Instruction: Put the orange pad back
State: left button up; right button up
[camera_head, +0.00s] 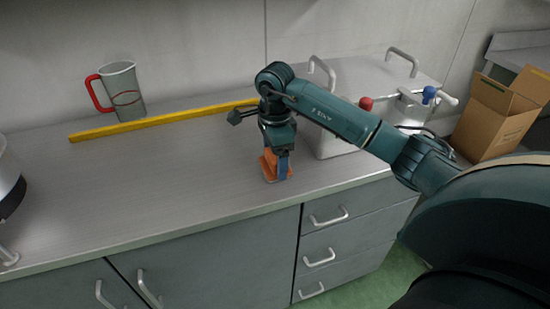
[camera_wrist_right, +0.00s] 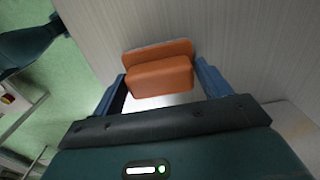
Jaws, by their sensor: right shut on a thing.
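The orange pad (camera_head: 268,164) is at the front of the grey worktop, right of the middle in the head view. It has a block-like grip on a flat base, and it also shows in the right wrist view (camera_wrist_right: 160,78). My right gripper (camera_head: 277,165) points down and is shut on the pad, with its blue fingers on either side of it. I cannot tell whether the pad touches the worktop or is just above it.
A yellow bar (camera_head: 160,121) lies along the back of the worktop (camera_head: 150,185). A grey mug (camera_head: 123,91) with a red handle stands behind it. A pale box with handles (camera_head: 335,137) stands right of my gripper. A cardboard box (camera_head: 495,118) is far right. The middle-left worktop is clear.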

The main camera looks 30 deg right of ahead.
jog(key=o, duration=0.5)
jog(key=shift+f, duration=0.15)
jog(key=o, duration=0.5)
jog(key=shift+c, duration=0.2)
